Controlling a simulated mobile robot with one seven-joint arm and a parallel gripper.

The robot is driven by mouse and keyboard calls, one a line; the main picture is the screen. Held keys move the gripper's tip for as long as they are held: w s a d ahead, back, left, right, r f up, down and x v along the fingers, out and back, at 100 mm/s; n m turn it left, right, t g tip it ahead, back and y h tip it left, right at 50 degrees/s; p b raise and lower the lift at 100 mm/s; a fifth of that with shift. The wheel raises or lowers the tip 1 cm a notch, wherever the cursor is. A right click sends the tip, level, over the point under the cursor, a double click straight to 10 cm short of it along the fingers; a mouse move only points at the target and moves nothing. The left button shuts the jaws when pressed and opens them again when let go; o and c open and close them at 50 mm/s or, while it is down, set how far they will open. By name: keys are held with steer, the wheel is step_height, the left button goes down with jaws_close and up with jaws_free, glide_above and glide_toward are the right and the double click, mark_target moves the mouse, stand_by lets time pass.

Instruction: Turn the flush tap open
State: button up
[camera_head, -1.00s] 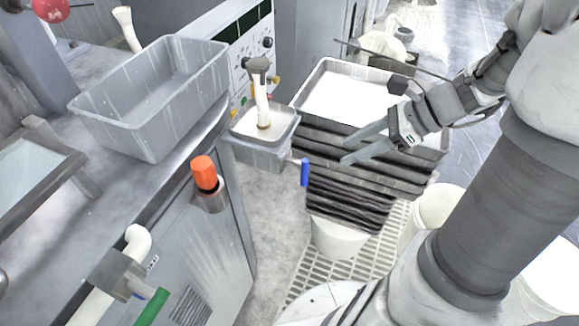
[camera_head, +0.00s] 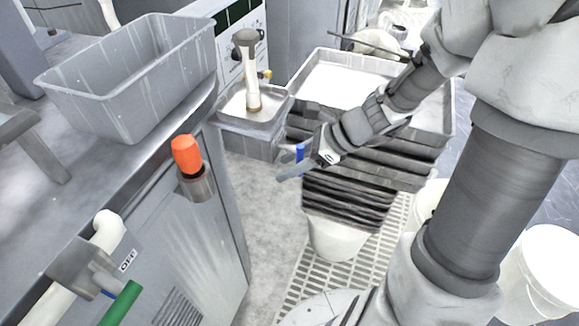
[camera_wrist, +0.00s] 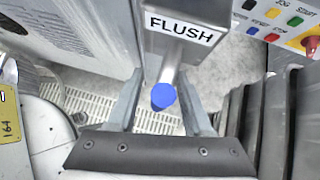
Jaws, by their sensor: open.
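The flush tap's blue handle (camera_wrist: 163,96) shows end-on in the wrist view, below a grey block with a "FLUSH" label (camera_wrist: 180,28). In the head view the blue handle (camera_head: 300,152) stands beside the small grey basin (camera_head: 250,140), partly hidden by my gripper. My gripper (camera_wrist: 160,104) is open, with one finger on each side of the blue handle in the wrist view. I cannot tell whether either finger touches it. In the head view my gripper (camera_head: 291,170) reaches left, in front of the stacked trays.
A stack of dark trays (camera_head: 350,205) with a white-filled tray on top (camera_head: 318,54) stands close on the right. The bench (camera_head: 165,150) holds a grey tub (camera_head: 125,85); an orange knob (camera_head: 186,155) and a green-handled valve (camera_head: 122,303) marked OFF are nearer. Control buttons (camera_wrist: 272,22) are at upper right.

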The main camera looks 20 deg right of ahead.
jaws_close()
stand_by(1.4)
